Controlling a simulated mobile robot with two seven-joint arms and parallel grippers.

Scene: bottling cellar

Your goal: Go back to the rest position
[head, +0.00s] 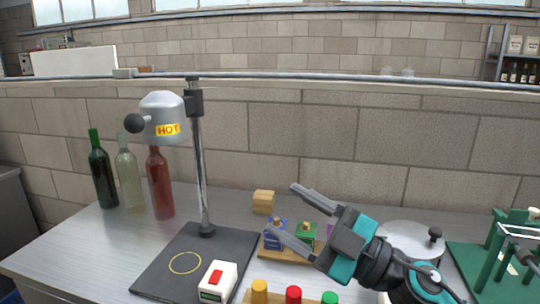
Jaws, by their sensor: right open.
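My right gripper (283,208) reaches in from the lower right, with its fingers spread and pointing left. Nothing is between its fingers. It is in front of the small blue (276,238) and green (305,234) blocks on a wooden holder (277,254), and partly covers that holder. I cannot judge its exact height above the table. My left gripper is not in the picture.
A lamp-like heater marked HOT (162,118) stands on a dark base plate (172,258) bearing a red-switched box (217,281). Several bottles (160,183) stand left. A wooden block (263,201), a lidded pot (408,242) and a green rack (476,262) are nearby.

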